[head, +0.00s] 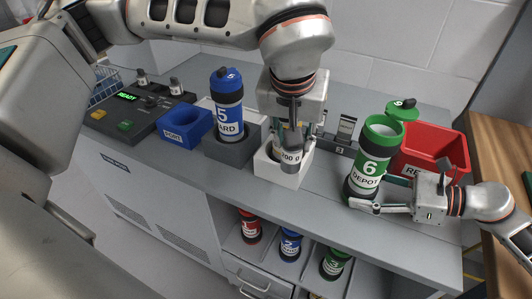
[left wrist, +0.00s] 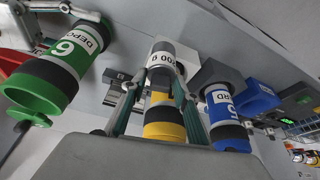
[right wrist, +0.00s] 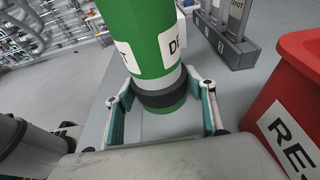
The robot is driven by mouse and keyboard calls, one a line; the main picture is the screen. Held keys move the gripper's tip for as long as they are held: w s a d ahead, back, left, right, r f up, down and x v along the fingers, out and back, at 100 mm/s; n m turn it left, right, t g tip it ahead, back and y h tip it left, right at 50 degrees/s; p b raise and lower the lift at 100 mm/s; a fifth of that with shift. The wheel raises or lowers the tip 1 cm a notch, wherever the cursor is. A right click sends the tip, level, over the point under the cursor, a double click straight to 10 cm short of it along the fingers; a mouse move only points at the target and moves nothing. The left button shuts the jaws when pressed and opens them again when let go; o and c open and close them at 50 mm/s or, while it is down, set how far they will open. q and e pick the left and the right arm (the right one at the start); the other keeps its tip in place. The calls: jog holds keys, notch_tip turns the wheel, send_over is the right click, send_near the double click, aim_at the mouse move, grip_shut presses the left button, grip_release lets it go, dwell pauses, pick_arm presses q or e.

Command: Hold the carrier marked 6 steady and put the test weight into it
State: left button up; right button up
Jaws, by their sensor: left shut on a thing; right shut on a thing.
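The green carrier marked 6 (head: 371,155) stands upright on the bench, its green lid (head: 402,109) swung open towards the back right. My right gripper (head: 358,204) is shut around its dark lower band, which also shows between the fingers in the right wrist view (right wrist: 164,97). My left gripper (head: 293,132) is shut on the grey test weight (head: 290,160), whose label is partly hidden. The weight is over the white block (head: 268,170), left of the carrier; I cannot tell whether they touch. The left wrist view shows the weight (left wrist: 162,65), with a yellow part (left wrist: 163,116) between the fingers.
A red bin (head: 437,147) stands close behind and right of the carrier. A blue carrier marked 5 (head: 229,117) stands in a grey block to the left, beside a blue holder (head: 184,128) and a control panel (head: 135,112) reading READY. Several carriers sit on the shelf below.

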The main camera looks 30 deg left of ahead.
pick_arm(q)
jog(key=w+d+r+m, duration=0.1)
jog(key=w+d+r, duration=0.2)
jog(key=d+r, duration=0.55)
jog(key=w+d+r+m, duration=0.1)
jog(key=w+d+r, duration=0.3)
jog(key=d+r, duration=0.45)
jog(key=shift+s+a+f+h, duration=0.1)
jog(key=shift+a+f+h, duration=0.15)
jog(key=shift+f, duration=0.6)
jog(key=shift+s+a+f+h, duration=0.15)
jog(key=shift+a+f, duration=0.2)
jog(key=shift+f, duration=0.45)
jog(key=shift+f, duration=0.15)
jog(key=shift+f, duration=2.55)
jog(key=o, duration=1.3)
jog(key=shift+o, duration=0.2)
